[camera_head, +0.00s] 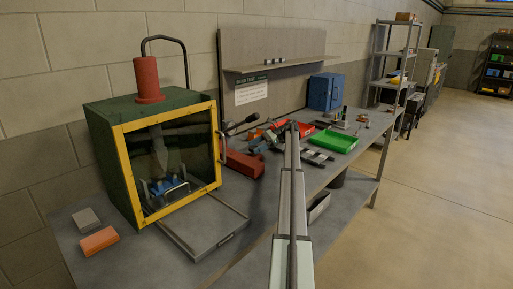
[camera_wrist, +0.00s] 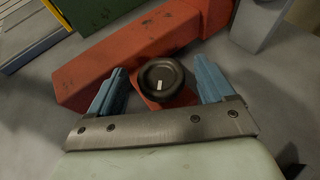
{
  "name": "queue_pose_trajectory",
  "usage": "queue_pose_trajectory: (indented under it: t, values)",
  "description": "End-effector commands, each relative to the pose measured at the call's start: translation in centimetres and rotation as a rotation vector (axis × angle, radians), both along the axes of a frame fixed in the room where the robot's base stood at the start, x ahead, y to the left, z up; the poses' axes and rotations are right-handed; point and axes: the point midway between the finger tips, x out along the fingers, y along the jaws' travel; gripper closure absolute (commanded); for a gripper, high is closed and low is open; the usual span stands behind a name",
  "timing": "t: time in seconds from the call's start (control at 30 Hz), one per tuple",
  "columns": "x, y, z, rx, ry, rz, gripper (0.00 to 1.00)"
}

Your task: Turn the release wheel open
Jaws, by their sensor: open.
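The release wheel is a black round knob (camera_wrist: 161,80) with a short white mark on its face, seen in the wrist view. It sits on a small red base beside a long red body (camera_wrist: 130,58). The red body also shows in the head view (camera_head: 243,165), right of the yellow-framed booth. My gripper (camera_wrist: 160,66) is open, with one blue finger on the left of the wheel and one on the right. Gaps show between both fingers and the wheel. I cannot tell how far above the wheel the fingertips are. The wheel is not clear in the head view.
The green booth with a yellow frame (camera_head: 122,160) stands left, a grey tray (camera_head: 207,228) before it. An orange block (camera_head: 99,240) lies at front left. A green tray (camera_head: 334,141) and blue box (camera_head: 325,92) stand further back. Floor on the right is clear.

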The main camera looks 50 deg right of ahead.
Motion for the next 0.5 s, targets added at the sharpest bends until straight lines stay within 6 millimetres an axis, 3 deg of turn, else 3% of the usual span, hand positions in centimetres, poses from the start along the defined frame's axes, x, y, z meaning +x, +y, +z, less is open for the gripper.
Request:
queue_pose_trajectory:
  t: [0.27,0.5]
  values:
    - [0.0,0.0,2.0,-0.001,-0.002,0.001,0.18]
    - [0.0,-0.1,5.8,-0.001,-0.002,0.001,0.18]
